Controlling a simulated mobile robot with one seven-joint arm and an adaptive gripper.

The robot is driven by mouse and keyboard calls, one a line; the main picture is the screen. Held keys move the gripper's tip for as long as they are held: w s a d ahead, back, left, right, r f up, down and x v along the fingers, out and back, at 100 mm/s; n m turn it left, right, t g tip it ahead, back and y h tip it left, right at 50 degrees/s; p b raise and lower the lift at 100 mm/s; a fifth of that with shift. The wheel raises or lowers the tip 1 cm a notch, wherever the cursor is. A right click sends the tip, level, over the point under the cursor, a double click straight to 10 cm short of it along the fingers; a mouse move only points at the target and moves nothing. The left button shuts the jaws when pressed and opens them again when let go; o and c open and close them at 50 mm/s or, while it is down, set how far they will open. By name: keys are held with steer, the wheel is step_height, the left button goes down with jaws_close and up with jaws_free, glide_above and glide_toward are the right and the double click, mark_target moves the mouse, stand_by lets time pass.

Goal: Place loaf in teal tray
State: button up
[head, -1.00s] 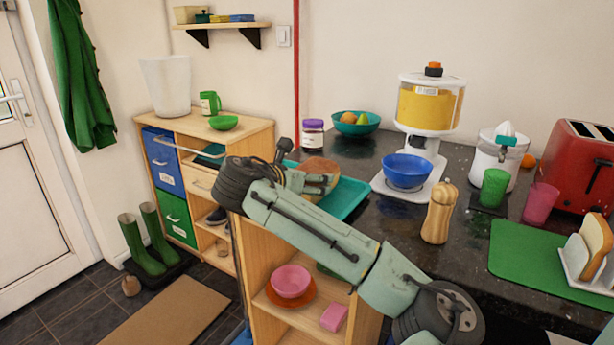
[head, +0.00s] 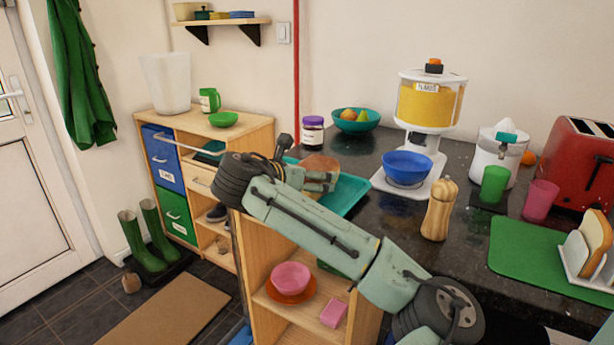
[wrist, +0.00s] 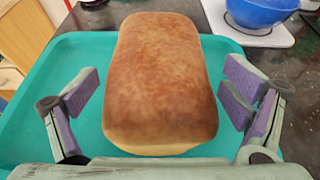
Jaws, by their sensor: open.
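The brown loaf (wrist: 160,75) lies on the teal tray (wrist: 62,75) in the wrist view, inside the tray's rim. My gripper (wrist: 160,105) is open, with one purple-padded finger on each side of the loaf and visible gaps between the pads and its sides. In the head view, the loaf (head: 322,162) shows behind my gripper (head: 322,182), partly hidden by it. The teal tray (head: 348,194) rests on the dark granite counter there, its left part hidden by my arm.
A blue bowl (head: 408,167) on a white dispenser base stands right of the tray. A wooden pepper mill (head: 439,212) stands nearer the counter's front. A purple-lidded jar (head: 313,134) and a teal fruit bowl (head: 356,121) are behind the tray.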

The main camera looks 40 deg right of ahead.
steer(key=b+v, duration=0.2)
steer(key=v, duration=1)
steer(key=shift+f, duration=0.1)
